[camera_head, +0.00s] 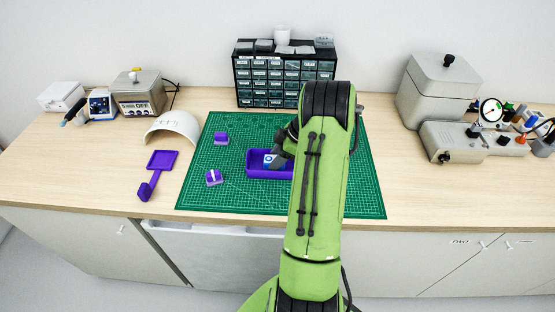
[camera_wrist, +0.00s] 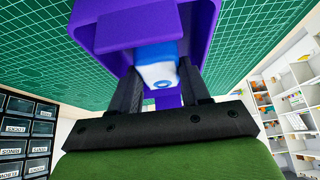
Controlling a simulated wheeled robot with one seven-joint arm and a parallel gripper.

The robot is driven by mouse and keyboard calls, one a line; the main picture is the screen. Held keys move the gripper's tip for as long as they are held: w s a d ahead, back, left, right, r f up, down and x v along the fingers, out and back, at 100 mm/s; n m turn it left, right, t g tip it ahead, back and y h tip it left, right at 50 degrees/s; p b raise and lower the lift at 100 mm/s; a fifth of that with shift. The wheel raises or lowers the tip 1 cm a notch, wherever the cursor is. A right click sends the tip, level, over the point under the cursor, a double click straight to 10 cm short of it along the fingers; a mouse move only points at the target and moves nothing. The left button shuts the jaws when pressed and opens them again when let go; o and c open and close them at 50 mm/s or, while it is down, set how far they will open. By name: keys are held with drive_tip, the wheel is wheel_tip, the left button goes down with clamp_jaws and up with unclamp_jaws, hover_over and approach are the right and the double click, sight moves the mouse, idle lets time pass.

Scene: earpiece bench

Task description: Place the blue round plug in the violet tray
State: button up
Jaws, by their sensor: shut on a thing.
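The violet tray (camera_head: 262,174) lies on the green mat, partly hidden behind my arm. It fills the top of the wrist view (camera_wrist: 205,20). My gripper (camera_head: 279,161) is at the tray, with its fingers largely hidden by my arm in the head view. In the wrist view my gripper (camera_wrist: 158,90) is shut on the blue round plug (camera_wrist: 155,52), a blue piece with a white face and a blue ring. The plug's white, ringed face (camera_head: 269,159) also shows over the tray in the head view. I cannot tell whether it touches the tray floor.
A violet scoop-like piece (camera_head: 161,161) and a white curved shell (camera_head: 174,127) lie further left. A drawer cabinet (camera_head: 285,76) stands behind; grey equipment (camera_head: 462,139) is at right.

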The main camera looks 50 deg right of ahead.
drive_tip(key=shift+w+f, duration=0.15)
drive_tip(key=shift+f, duration=0.3)
drive_tip(key=o, duration=0.8)
drive_tip(key=p+v, duration=0.3)
drive_tip(key=v, duration=0.9)
drive_tip(key=w+a+r+m+h, duration=0.1)
drive_tip(key=w+a+r+m, duration=0.1)
drive_tip(key=a+r, duration=0.7)
drive_tip(key=w+a+r+m+h, duration=0.15)
drive_tip(key=a+r, duration=0.25)
drive_tip(key=a, duration=1)
drive_tip(key=s+a+m, duration=0.2)
drive_tip(key=s+a, duration=0.3)
drive_tip(key=s, duration=0.3)
drive_tip(key=s+a+m+t+h, duration=0.1)
drive_tip(key=s+a+m, duration=0.1)
drive_tip(key=s+a, duration=0.4)
drive_tip(key=shift+s+a+b, duration=0.3)
drive_tip(key=shift+s, duration=0.8)
